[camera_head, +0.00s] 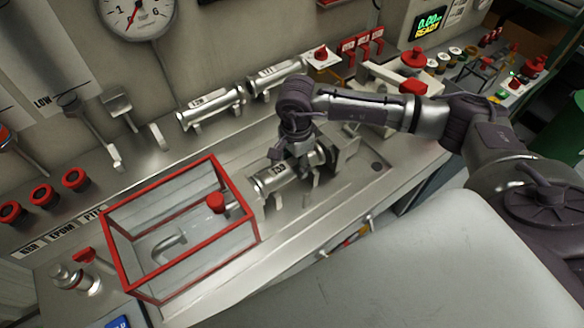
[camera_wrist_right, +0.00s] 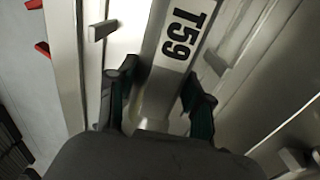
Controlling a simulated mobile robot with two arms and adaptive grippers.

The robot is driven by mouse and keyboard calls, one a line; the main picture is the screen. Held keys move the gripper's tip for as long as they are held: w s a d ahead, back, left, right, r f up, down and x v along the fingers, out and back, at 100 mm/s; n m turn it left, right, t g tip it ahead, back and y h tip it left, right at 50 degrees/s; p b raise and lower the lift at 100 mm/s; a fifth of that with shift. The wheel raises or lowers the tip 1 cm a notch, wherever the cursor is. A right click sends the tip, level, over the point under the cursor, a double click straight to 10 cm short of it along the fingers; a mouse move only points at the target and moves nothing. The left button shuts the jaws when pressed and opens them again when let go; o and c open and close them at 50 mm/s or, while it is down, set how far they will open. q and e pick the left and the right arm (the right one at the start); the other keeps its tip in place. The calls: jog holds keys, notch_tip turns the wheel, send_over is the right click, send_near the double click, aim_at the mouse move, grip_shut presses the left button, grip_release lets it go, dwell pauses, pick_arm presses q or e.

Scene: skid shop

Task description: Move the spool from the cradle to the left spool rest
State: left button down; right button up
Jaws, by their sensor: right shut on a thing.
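The spool (camera_head: 268,182) is a silver metal cylinder labelled T59, lying on the bench right of the red-framed box. My right gripper (camera_head: 293,157) reaches down on it from above, right of the label. In the right wrist view the spool (camera_wrist_right: 178,42) lies between the two dark fingers of the right gripper (camera_wrist_right: 160,90), which is shut on it. Small upright metal brackets stand beside the spool; I cannot tell which belong to the cradle or to the left spool rest. A grey metal block (camera_head: 342,147) stands just right of the gripper. My left gripper is not in view.
A clear box with a red frame (camera_head: 181,287) stands close left of the spool. Two other labelled silver cylinders (camera_head: 212,107) (camera_head: 276,75) lie along the back. Red knobs (camera_head: 76,180) and a gauge (camera_head: 137,10) are at the left.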

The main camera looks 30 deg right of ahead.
jog(key=shift+r+p, duration=1.85)
jog(key=shift+r, duration=2.05)
